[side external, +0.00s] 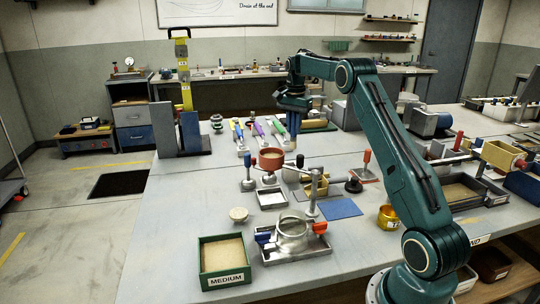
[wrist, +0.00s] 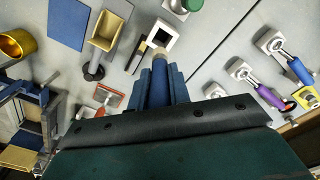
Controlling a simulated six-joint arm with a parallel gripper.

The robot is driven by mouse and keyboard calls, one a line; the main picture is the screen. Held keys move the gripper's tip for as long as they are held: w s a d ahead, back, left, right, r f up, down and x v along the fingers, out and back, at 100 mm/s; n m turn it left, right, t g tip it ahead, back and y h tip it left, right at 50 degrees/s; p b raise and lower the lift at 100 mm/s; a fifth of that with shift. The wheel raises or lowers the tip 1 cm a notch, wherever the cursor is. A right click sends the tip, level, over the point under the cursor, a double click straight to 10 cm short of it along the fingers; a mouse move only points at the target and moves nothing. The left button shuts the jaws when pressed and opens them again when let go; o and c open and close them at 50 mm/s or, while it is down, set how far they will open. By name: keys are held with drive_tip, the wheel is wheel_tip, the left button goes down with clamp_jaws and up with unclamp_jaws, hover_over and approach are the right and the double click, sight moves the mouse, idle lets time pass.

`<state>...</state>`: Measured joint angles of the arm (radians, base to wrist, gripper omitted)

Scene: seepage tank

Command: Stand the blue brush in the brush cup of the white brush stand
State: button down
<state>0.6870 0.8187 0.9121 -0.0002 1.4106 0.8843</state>
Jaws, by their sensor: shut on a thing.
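My gripper (side external: 292,104) is above the middle of the bench, pointing down, shut on the blue brush (side external: 292,128). The brush hangs roughly upright below the fingers. In the wrist view my gripper (wrist: 162,85) hides most of the brush, and only its pale tan tip (wrist: 159,53) shows beyond the fingers. The white brush stand (wrist: 168,30), with a square dark opening, lies just past that tip. The tip overlaps the stand's near edge in the picture. I cannot tell its height above the stand or whether they touch.
Colored-handled tools (side external: 259,130) on pale bases lie left of my gripper. A red-brown bowl on a stand (side external: 271,159) is close in front. A tan box (wrist: 107,31) and a blue mat (wrist: 69,23) lie near the stand. Bare bench shows at the front left.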

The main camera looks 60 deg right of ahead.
sight(292, 136)
drive_tip(key=shift+w+a+r, duration=0.1)
drive_tip(key=shift+w+a, duration=0.1)
drive_tip(key=shift+w, duration=0.1)
idle(0.4)
drive_tip(key=shift+f, duration=2.9)
drive_tip(key=shift+f, duration=3.05)
drive_tip(key=c, duration=1.2)
unclamp_jaws()
drive_tip(key=shift+c, duration=0.2)
